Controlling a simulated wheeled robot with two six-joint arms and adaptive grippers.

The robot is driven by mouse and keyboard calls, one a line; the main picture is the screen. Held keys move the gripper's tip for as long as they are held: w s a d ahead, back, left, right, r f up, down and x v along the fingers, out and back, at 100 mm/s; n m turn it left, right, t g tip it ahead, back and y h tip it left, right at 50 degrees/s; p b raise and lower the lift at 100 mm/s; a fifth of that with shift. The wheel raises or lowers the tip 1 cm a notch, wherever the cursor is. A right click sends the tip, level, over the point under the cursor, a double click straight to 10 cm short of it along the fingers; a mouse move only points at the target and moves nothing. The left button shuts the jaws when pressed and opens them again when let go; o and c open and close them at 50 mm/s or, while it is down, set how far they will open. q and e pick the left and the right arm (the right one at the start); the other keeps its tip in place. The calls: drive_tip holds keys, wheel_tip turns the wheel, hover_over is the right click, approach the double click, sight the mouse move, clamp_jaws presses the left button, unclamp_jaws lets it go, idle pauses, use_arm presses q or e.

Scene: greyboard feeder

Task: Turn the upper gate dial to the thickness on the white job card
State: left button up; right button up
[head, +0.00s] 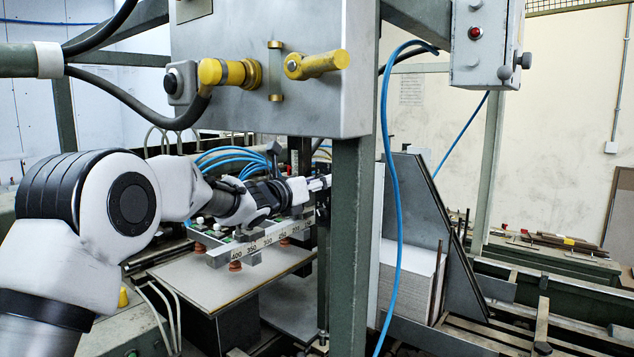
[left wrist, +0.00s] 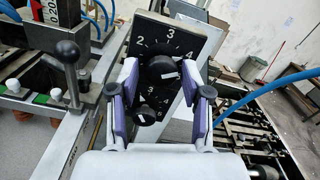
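In the left wrist view, a dark plate carries the upper gate dial (left wrist: 163,70), a round black knob with a white mark and the numerals 2, 3 and 4 around it. The white mark lies on the knob's lower right; I cannot tell its exact reading. A second, lower dial (left wrist: 147,112) sits below it. My left gripper (left wrist: 161,80) is open, its purple-padded fingers on either side of the knobs, with gaps beside the upper knob. In the head view the left gripper (head: 319,184) is partly hidden by the green post. I cannot make out the white job card. My right gripper is out of view.
The green post (head: 350,240) and a grey control box (head: 270,70) with yellow handles stand close to my left arm. A blue hose (head: 396,200) hangs in front of the greyboard stack (head: 409,280). A black-knobbed lever (left wrist: 68,52) stands left of the fingers.

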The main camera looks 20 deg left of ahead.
use_arm(q)
drive_tip(key=shift+s, duration=0.1)
drive_tip(key=c, duration=0.5)
drive_tip(key=shift+d, duration=0.1)
clamp_jaws()
drive_tip(key=shift+n, duration=0.3)
drive_tip(key=n+p, duration=0.3)
drive_tip(key=n, duration=1.4)
drive_tip(key=shift+r, duration=0.2)
drive_tip(key=shift+p, duration=0.3)
